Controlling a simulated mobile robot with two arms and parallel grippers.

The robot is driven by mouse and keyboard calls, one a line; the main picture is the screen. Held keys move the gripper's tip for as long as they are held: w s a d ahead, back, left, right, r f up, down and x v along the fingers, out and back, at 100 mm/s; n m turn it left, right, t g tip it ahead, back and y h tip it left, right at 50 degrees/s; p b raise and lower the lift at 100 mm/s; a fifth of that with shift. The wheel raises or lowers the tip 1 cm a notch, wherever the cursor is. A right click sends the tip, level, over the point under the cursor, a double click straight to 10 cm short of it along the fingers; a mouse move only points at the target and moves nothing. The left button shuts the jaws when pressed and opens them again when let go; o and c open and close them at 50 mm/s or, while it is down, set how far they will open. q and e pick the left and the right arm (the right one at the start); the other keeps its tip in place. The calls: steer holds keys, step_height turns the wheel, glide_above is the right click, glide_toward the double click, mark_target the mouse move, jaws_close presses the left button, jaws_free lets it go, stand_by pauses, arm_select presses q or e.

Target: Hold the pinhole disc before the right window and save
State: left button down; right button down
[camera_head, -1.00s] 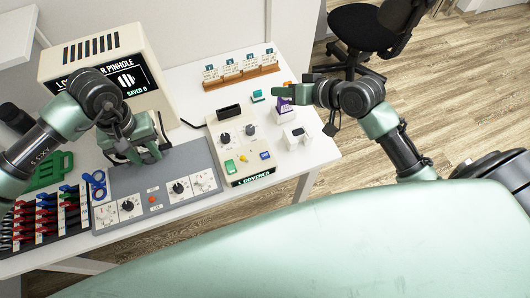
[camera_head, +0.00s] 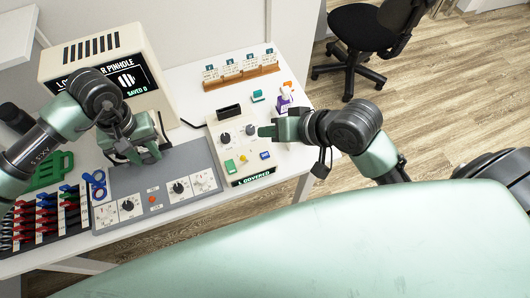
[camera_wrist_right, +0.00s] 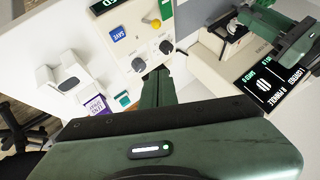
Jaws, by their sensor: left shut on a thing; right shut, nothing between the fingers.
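My left gripper (camera_head: 140,145) is shut at the front of the cream tester (camera_head: 105,55), above the grey panel (camera_head: 160,182). What it grips is largely hidden by the fingers; the screen (camera_head: 118,85) reads R PINHOLE, which fits the pinhole disc. The windows are hidden from me. The screen also shows SAVED 0, and L COVERED reads in the wrist view. My right gripper (camera_head: 268,131) is shut and empty, above the right side of the cream control box (camera_head: 226,122). The blue SAVE button (camera_head: 265,155) is just below it and shows in the wrist view too (camera_wrist_right: 118,33).
The control box has two dark knobs (camera_head: 225,138), a yellow knob and a green button (camera_head: 230,166). A purple-labelled bottle (camera_head: 284,101) and a teal block (camera_head: 257,96) stand behind it. A wooden card rack (camera_head: 240,78) is at the back. Coloured-handled lenses (camera_head: 45,220) fill the front left.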

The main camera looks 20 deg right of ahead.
mark_target(268, 157)
step_height(268, 157, down, 8)
steer(key=shift+f, duration=0.1)
stand_by(0.4)
steer(key=shift+f, duration=0.1)
stand_by(1.9)
steer(key=shift+f, duration=0.25)
steer(key=shift+f, duration=0.4)
stand_by(0.7)
steer(key=shift+r, duration=0.8)
steer(key=shift+r, duration=2.55)
